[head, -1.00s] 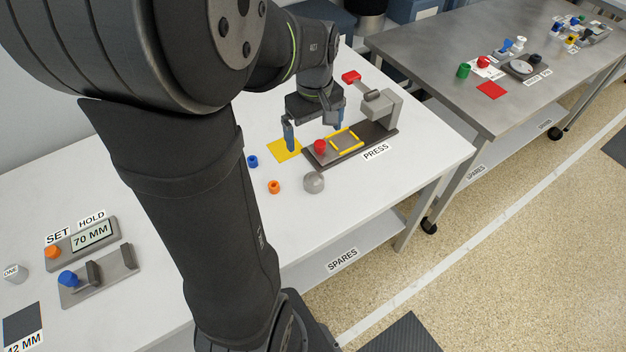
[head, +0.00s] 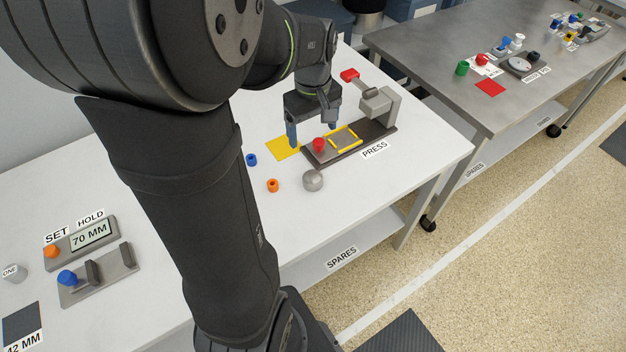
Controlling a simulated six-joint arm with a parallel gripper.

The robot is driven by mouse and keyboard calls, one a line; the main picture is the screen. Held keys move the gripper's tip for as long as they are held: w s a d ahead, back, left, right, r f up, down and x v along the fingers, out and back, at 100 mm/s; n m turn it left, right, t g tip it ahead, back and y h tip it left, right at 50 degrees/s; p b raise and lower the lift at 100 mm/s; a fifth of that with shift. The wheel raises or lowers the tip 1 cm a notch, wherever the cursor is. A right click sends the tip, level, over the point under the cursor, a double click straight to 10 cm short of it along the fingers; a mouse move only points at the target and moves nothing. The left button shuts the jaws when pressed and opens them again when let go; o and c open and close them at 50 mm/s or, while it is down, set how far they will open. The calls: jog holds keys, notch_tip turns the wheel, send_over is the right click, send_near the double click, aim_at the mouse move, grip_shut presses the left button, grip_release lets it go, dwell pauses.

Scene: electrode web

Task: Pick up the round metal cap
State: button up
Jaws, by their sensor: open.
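The round metal cap (head: 313,181) is a grey, domed piece on the white table, in front of the press base. My gripper (head: 312,137) points down behind it, over the yellow square and the near end of the press. It is open and empty, with its two blue fingers apart. It is clear of the cap. The cap is fully in view.
The press (head: 372,118) has a red knob (head: 319,145) at its near end. A yellow square (head: 281,148), a blue piece (head: 251,160) and an orange ring (head: 272,185) lie nearby.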

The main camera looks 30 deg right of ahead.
jog(key=shift+c, duration=0.4)
jog(key=m, duration=1.5)
send_over(314, 176)
jog(key=f, duration=1.2)
jog(key=shift+s+a, duration=0.3)
jog(key=shift+a, duration=0.1)
jog(key=shift+w+d+f, duration=0.15)
jog(key=shift+d+f, duration=0.05)
jog(key=shift+f, duration=1.3)
jog(key=shift+w+d+f, duration=0.1)
jog(key=shift+d+f, duration=0.05)
jog(key=shift+f, duration=1.35)
jog(key=c, duration=1.1)
